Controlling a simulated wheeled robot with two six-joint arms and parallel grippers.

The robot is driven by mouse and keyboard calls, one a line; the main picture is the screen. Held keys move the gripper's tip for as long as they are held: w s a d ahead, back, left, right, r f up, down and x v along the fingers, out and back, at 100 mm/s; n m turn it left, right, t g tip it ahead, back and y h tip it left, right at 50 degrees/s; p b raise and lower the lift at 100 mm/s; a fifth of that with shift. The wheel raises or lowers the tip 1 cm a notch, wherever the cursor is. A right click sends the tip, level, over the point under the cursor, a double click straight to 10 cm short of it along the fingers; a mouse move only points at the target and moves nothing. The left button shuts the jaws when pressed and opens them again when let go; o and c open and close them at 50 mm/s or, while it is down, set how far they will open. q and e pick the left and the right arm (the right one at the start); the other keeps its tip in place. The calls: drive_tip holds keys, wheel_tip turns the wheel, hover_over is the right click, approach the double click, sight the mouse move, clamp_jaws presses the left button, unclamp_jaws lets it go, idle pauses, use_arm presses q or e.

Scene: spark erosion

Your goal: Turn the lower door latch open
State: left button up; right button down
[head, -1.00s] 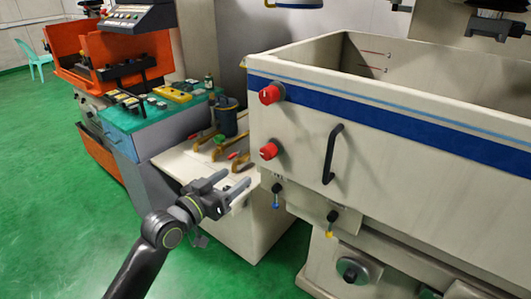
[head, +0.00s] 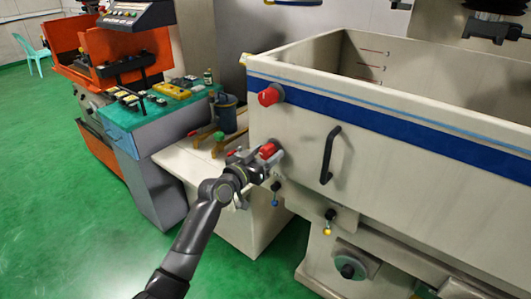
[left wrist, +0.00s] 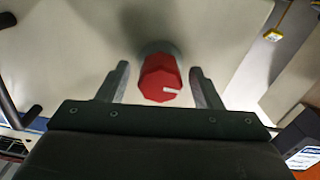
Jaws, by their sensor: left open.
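The lower door latch is a red knob (head: 267,151) on the left edge of the machine's cream tank front. In the left wrist view the red knob (left wrist: 160,78) shows a white mark on its right side and sits between my two fingers. My left gripper (head: 268,162) is open around the knob, with a gap visible on each side in the left wrist view (left wrist: 161,88). A second red knob, the upper latch (head: 270,95), is above it on the blue stripe. My right gripper is not in view.
A black door handle (head: 330,155) stands out to the right of the knob. Small blue (head: 275,200) and yellow (head: 328,229) valves hang below. A cream bench (head: 185,163) with tools stands to the left. Green floor is clear at the lower left.

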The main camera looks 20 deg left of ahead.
use_arm(q)
drive_tip(key=c, duration=1)
drive_tip(key=shift+f+m+b, duration=0.2)
drive_tip(key=shift+m+b, duration=0.2)
drive_tip(key=shift+b, duration=0.4)
drive_tip(key=m+b, duration=1)
drive_tip(key=b, duration=0.2)
drive_tip(key=m+b, duration=0.3)
drive_tip(key=shift+m, duration=0.4)
drive_tip(key=shift+r+m+b, duration=0.15)
drive_tip(key=shift+m+b, duration=1.1)
drive_tip(key=shift+m, duration=0.45)
